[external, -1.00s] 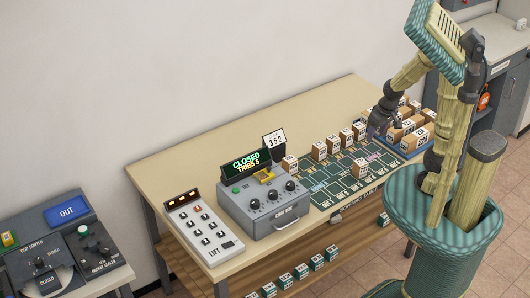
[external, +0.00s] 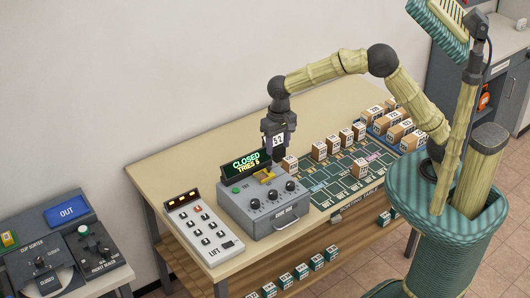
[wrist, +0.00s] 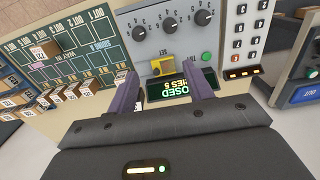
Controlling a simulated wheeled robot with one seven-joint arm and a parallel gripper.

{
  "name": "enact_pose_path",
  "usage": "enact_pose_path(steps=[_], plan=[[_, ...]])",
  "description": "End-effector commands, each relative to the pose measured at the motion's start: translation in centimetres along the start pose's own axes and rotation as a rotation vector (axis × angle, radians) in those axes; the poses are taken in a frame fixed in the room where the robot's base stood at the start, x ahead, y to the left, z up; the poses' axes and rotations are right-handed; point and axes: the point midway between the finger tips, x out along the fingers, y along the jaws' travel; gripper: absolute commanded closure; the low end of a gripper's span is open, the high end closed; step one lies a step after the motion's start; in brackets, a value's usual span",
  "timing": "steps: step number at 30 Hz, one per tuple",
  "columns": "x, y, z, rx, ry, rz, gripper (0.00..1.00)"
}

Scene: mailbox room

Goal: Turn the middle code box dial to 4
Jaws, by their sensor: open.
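The grey code box (external: 240,212) stands on the table with three black dials on its front. Its middle dial (external: 273,195) also shows in the wrist view (wrist: 170,23), between the other two. The pointer's number is too small to read. The green display (external: 246,162) reads CLOSED, TRIES 5. My gripper (external: 278,158) is open and empty, hanging at the back of the box, above and behind the dials. In the wrist view its fingers (wrist: 163,88) frame the display, apart from the dials. A number card partly shows around the gripper.
A lift keypad (external: 205,232) lies left of the box. A dark sorting board (external: 335,188) with several cartons (external: 320,150) lies to the right. A yellow part (external: 265,175) sits on top of the box. A drawer handle (external: 286,224) sticks out in front.

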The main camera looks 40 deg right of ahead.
Motion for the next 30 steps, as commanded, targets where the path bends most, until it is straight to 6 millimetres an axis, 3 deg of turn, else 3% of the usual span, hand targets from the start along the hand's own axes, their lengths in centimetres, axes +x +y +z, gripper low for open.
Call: enact_pose_path(steps=[1, 4, 17, 23, 30], plan=[[-0.3, -1.6, 0.8, -0.007, -0.002, 0.006, 0.49], [-0.3, -3.0, 1.6, -0.005, -0.007, 0.012, 0.49], [0.1, -3.1, 1.6, -0.004, -0.008, 0.013, 0.49], [2.4, -3.0, 1.7, -0.004, -0.01, 0.015, 0.49], [6.5, -3.0, 1.7, -0.004, -0.01, 0.015, 0.49]])
